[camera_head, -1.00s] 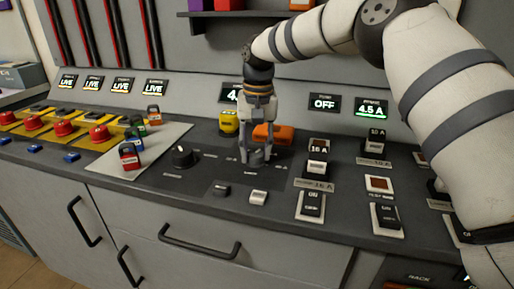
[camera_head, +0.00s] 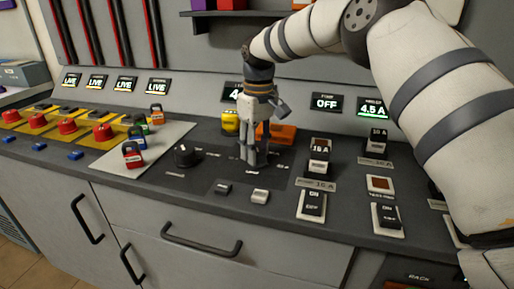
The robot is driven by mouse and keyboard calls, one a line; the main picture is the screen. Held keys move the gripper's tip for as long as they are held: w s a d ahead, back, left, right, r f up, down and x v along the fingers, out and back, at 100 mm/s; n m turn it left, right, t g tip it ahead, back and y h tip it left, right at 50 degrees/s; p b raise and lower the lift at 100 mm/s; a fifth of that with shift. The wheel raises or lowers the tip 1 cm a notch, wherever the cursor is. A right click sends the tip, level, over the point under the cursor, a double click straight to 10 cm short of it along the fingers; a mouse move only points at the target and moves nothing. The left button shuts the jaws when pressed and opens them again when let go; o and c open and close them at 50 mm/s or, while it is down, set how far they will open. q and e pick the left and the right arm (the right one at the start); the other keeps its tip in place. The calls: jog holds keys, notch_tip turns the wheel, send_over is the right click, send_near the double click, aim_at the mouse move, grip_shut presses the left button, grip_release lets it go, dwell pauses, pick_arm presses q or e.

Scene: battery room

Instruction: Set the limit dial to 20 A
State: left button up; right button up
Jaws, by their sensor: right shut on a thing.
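The limit dial (camera_head: 260,163) is a dark knob on the counter panel, mostly hidden by my right gripper. My right gripper (camera_head: 252,160) points down over it, shut on it, with the fingers seen nearly edge-on. The dial's pointer and the scale marks around it are too small or covered to read. A display (camera_head: 232,92) behind the gripper shows a "4", its rest hidden by the wrist. My left gripper is not in view.
A second black knob (camera_head: 184,156) stands to the left. A yellow padlock (camera_head: 230,121) and an orange object (camera_head: 283,134) lie behind the gripper.

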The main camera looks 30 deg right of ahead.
aim_at(258, 151)
jog(key=shift+n, duration=0.3)
dwell(0.4)
jog(key=o, duration=1.2)
jog(key=shift+f, duration=0.1)
jog(key=shift+c, duration=0.2)
notch_tip(258, 151, up, 12)
jog(key=shift+d, duration=0.15)
